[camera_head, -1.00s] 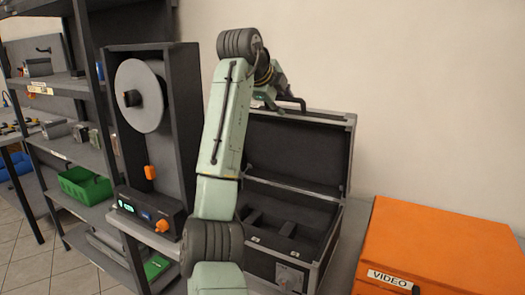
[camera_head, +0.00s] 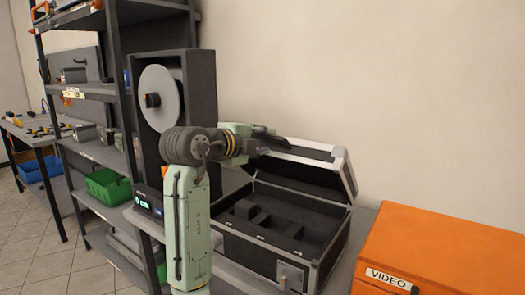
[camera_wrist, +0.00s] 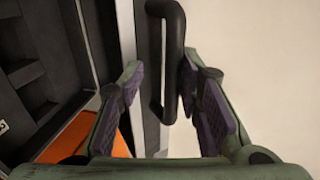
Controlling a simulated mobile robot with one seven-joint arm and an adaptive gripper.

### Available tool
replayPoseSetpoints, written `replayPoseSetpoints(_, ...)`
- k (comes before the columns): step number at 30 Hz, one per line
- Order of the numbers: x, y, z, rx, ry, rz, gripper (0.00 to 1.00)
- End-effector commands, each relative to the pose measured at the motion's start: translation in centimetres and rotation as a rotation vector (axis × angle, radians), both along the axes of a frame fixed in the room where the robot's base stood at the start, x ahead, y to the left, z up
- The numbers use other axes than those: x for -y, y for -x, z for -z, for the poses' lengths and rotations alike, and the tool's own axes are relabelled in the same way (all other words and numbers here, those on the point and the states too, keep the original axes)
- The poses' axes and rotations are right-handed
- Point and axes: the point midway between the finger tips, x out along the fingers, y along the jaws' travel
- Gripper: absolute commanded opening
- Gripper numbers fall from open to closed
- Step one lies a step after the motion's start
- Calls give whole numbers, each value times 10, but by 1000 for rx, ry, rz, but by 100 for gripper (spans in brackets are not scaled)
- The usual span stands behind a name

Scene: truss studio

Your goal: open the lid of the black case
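The black case (camera_head: 330,235) stands open, with silver edges and dark foam compartments inside. Its lid (camera_head: 300,175) is raised on its rear hinge and leans forward over the base. In the wrist view, the black lid handle (camera_wrist: 178,60) lies between the fingers of my gripper (camera_wrist: 168,95), beside the lid's silver edge (camera_wrist: 147,60). The fingers are spread, with a visible gap on each side of the handle. In the head view my gripper (camera_head: 262,135) is at the lid's top edge, partly hidden behind my wrist.
An orange box labelled VIDEO (camera_head: 440,245) stands to the right of the case. A reel machine (camera_head: 198,95) stands on the left, close behind my arm. Shelves (camera_head: 88,90) with a green bin (camera_head: 108,187) are farther left. The wall above the case is clear.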

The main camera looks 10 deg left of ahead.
Motion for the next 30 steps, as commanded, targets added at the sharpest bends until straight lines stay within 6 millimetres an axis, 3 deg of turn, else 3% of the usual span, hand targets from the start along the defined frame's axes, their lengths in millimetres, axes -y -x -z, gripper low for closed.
replayPoseSetpoints(14, -2, 4, 3, 3, 1, -1, 32)
replayPoseSetpoints(30, -10, 25, -31, 10, 1, -3, 32)
